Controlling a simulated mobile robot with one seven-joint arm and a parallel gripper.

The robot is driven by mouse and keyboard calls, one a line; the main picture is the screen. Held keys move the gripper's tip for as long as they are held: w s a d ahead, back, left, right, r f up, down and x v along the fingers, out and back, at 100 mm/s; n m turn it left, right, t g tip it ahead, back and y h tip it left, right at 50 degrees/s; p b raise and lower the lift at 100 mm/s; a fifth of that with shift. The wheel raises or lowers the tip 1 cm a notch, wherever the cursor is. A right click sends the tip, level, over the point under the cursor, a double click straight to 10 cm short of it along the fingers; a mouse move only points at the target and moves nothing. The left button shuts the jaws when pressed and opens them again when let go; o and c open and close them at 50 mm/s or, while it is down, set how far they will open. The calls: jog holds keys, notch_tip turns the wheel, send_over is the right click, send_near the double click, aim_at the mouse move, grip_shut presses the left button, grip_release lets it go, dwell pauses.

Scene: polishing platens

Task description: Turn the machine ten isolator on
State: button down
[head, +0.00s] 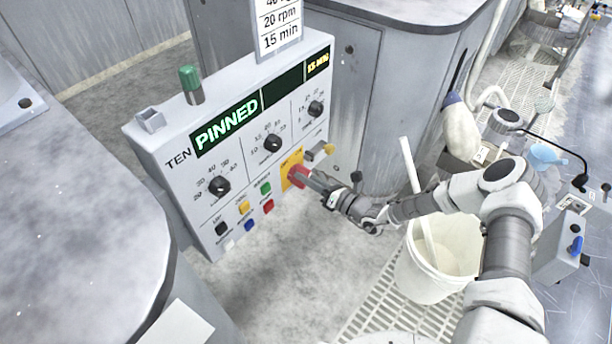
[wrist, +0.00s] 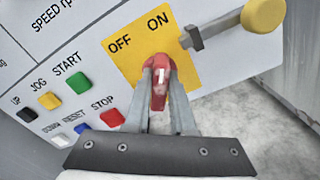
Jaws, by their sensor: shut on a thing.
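The machine ten isolator is a red knob (wrist: 159,82) on a yellow plate (wrist: 185,62) marked OFF and ON. It also shows in the head view (head: 297,176), low on the right of the panel marked TEN. My gripper (wrist: 160,76) is shut on the red knob, one finger on each side. In the wrist view the knob's upper end points up, looking nearer the line to ON than to OFF. A white mark shows on its face. In the head view (head: 303,177) my gripper hides part of the knob.
The grey control panel (head: 182,171) has a green PINNED display (head: 227,126), dark dials and coloured buttons. A yellow-ended lever (wrist: 222,27) sits close right of the plate. A white bucket (head: 405,272) stands under my arm. A green lamp (head: 190,82) stands on top.

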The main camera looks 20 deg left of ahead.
jog(key=shift+d+f+m, duration=0.1)
jog(key=shift+m, duration=1.1)
jog(key=c, duration=0.8)
grip_release()
jog(key=shift+o, duration=0.2)
jog(key=p+v, duration=0.3)
jog(key=v, duration=1.4)
jog(key=shift+d, duration=0.2)
